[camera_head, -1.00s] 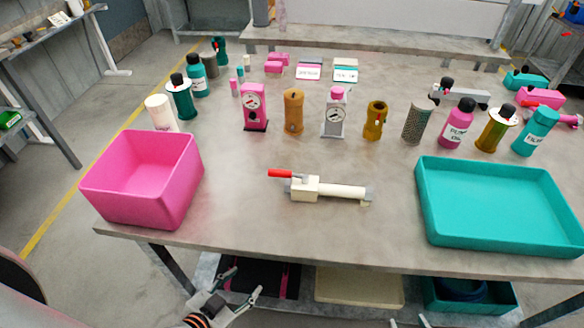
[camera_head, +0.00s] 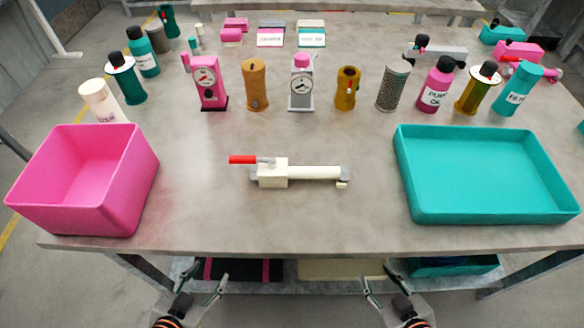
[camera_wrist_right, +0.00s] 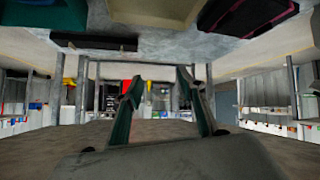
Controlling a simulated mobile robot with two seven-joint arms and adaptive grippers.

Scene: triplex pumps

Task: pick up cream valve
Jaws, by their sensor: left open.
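The cream valve (camera_head: 274,174) lies on its side on the grey table near the front middle, its red handle pointing left and its tube pointing right. My left gripper (camera_head: 208,286) is open and empty, below the table's front edge, left of the valve. My right gripper (camera_head: 382,286) is also open and empty, below the front edge and right of the valve. In the right wrist view, the fingers of my right gripper (camera_wrist_right: 158,88) stand apart with nothing between them.
A pink bin (camera_head: 140,190) stands left of the valve and a teal tray (camera_head: 490,216) stands right. Bottles, gauges and cylinders, such as a brown cylinder (camera_head: 256,84), form a row behind. The table (camera_head: 300,222) is clear around the valve. A lower shelf holds containers.

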